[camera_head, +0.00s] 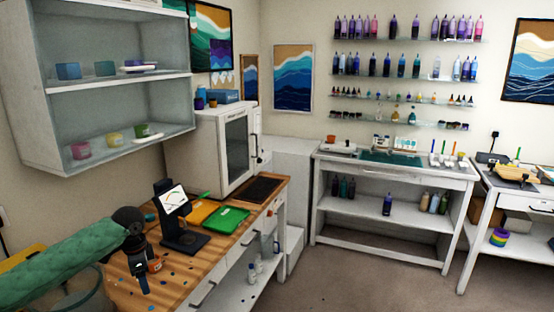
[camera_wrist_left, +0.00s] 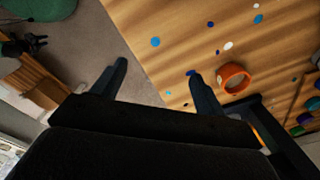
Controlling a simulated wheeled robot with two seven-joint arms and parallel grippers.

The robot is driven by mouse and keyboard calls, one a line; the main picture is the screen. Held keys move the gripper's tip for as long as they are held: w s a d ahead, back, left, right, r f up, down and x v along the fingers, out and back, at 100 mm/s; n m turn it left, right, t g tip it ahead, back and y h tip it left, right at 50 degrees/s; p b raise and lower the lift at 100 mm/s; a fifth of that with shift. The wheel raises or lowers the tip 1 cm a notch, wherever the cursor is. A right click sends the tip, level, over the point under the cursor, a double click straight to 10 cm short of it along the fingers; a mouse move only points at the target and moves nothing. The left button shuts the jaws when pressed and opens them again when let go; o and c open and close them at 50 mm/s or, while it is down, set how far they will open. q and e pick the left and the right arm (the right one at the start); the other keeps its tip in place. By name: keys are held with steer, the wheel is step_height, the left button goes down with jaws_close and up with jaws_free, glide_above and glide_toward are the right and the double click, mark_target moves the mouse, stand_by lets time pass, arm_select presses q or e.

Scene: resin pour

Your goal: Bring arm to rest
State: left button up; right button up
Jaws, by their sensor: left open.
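My left arm comes in from the left under a green quilted cover, and my left gripper (camera_head: 142,284) hangs over the front part of the wooden workbench (camera_head: 185,283). In the left wrist view, the left gripper (camera_wrist_left: 158,78) has its two dark fingers spread, with nothing between them. A small orange ring-like container (camera_wrist_left: 235,78) is beside the right-hand finger in that view, apart from the gap. The orange container (camera_head: 155,265) also shows just right of the gripper in the head view. My right gripper is not in view.
A black stand with a display (camera_head: 174,199) rises close to the gripper. A green tray (camera_head: 227,220), an orange tray (camera_head: 203,211) and a white cabinet (camera_head: 225,150) are farther back. Paint spots dot the bench (camera_wrist_left: 165,20). Open floor (camera_head: 340,280) lies to the right.

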arm_select(q)
steer(key=s+d+f+n+t+h, duration=0.1)
steer(key=s+d+f, duration=0.75)
steer(key=d, duration=0.25)
steer(key=s+d+f+n+t+h, duration=0.1)
steer(key=s+d+f, duration=0.75)
steer(key=d, duration=0.35)
steer(key=s+a+f+n+t+y, duration=0.15)
steer(key=s+n, duration=0.25)
steer(key=s, duration=0.7)
steer(key=s+a+n, duration=0.3)
steer(key=s+n, duration=0.1)
steer(key=s, duration=0.8)
step_height(320, 180, down, 25)
steer(key=w+d+g, duration=0.1)
steer(key=w, duration=0.1)
steer(key=s+f, duration=0.4)
steer(key=f, duration=0.7)
steer(key=s+f+g, duration=0.1)
steer(key=s+f, duration=0.3)
steer(key=f, duration=0.8)
steer(key=shift+d+f, duration=0.3)
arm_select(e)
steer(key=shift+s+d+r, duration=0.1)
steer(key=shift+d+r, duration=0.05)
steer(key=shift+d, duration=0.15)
